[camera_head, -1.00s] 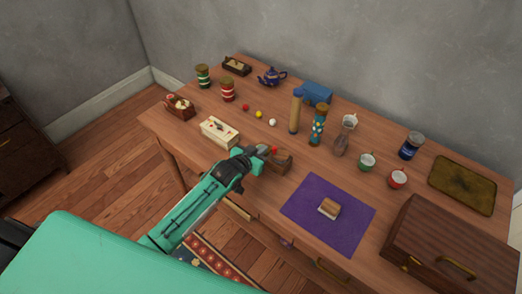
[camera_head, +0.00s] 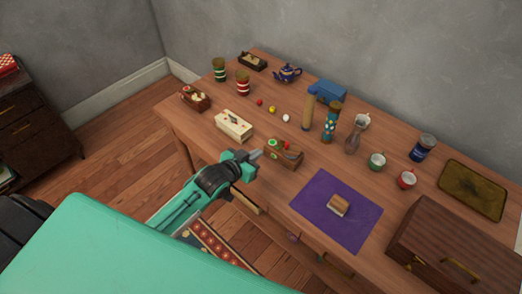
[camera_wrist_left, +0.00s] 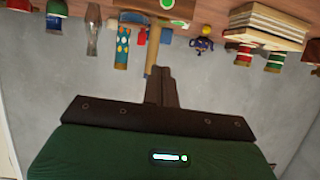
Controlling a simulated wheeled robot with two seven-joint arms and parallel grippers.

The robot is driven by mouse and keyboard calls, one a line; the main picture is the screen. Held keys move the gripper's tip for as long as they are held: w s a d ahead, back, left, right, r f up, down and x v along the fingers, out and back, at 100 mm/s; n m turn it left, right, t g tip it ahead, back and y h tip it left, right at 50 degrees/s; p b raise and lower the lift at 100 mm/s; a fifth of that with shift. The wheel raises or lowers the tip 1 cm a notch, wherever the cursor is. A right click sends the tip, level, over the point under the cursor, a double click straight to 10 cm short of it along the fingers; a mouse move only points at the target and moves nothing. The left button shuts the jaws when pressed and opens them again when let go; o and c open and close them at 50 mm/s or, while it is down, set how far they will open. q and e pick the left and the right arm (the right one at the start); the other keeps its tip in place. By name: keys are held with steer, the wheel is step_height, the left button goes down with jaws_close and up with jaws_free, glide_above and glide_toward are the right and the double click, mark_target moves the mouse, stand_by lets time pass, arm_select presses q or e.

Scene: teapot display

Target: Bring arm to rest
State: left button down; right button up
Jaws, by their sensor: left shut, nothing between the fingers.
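My left gripper (camera_head: 257,155) is shut and empty. It is at the table's front edge, just left of a small wooden box with green and red round marks (camera_head: 284,153), with a small gap between them. In the left wrist view the closed fingers (camera_wrist_left: 162,88) point toward the table, which appears upside down at the top. My right gripper is in neither view.
The wooden table (camera_head: 240,178) holds a cream box (camera_head: 233,126), a purple mat (camera_head: 320,221), a brown case (camera_head: 455,245), a tan cylinder (camera_head: 308,112), a patterned cylinder (camera_head: 330,124), a teapot (camera_head: 288,73) and several cups. Floor is free left of the table.

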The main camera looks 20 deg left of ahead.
arm_select(q)
steer(key=shift+s, duration=0.1)
stand_by(0.5)
steer(key=s+f+n+g+y, duration=0.1)
steer(key=s+g+y, duration=0.6)
steer(key=s, duration=2.1)
step_height(320, 180, down, 29)
steer(key=g+h, duration=0.3)
steer(key=g, duration=0.1)
steer(key=s+a+f, duration=0.2)
steer(key=s+f, duration=0.7)
steer(key=f, duration=0.2)
steer(key=s+a+f+g, duration=0.1)
steer(key=s+f, duration=0.9)
steer(key=f, duration=0.1)
steer(key=shift+s+a, duration=0.3)
steer(key=shift+a, duration=0.1)
